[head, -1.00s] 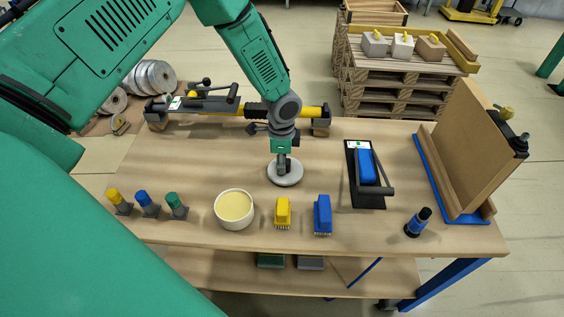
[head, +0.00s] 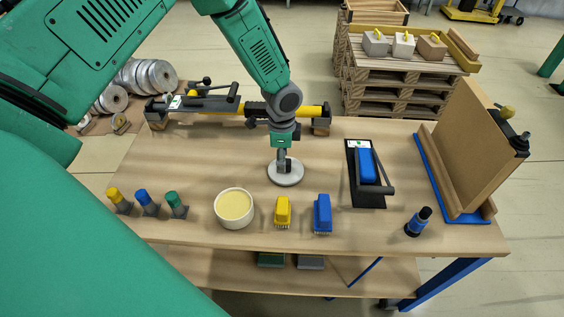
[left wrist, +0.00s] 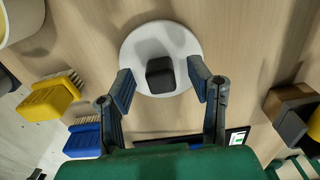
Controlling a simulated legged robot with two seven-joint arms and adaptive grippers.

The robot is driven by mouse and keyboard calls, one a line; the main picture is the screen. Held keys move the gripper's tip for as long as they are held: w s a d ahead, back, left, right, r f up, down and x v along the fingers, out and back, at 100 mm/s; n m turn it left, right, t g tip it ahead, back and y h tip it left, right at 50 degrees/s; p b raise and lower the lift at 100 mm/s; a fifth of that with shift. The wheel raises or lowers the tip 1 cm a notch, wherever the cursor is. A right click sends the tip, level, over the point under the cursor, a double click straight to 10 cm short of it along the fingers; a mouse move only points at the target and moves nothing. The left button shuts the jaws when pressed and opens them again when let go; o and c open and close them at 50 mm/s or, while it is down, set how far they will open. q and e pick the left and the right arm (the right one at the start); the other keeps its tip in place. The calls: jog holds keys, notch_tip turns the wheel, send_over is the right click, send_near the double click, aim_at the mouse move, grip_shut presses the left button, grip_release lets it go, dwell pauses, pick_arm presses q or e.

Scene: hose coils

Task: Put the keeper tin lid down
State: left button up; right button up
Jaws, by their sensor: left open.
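The tin lid (head: 287,176) is a pale round disc with a dark square knob. It lies flat on the wooden table, behind the yellow and blue brushes. In the left wrist view the lid (left wrist: 146,48) shows from above with its knob (left wrist: 160,74). My left gripper (head: 284,158) is directly over the lid. Its two fingers (left wrist: 160,90) are apart on either side of the knob, with a gap showing on each side. The open tin (head: 235,226), a white round tub with a pale yellow filling, stands to the front left. My right gripper is not in view.
A yellow brush (head: 283,211) and a blue brush (head: 323,213) stand in front of the lid. A black and blue tool (head: 367,172) lies to the right. A yellow and black clamp bar (head: 250,106) runs along the back.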

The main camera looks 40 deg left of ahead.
pick_arm(q)
notch_tip(320, 180, up, 10)
jog(key=shift+b, duration=0.4)
jog(key=shift+s, duration=0.1)
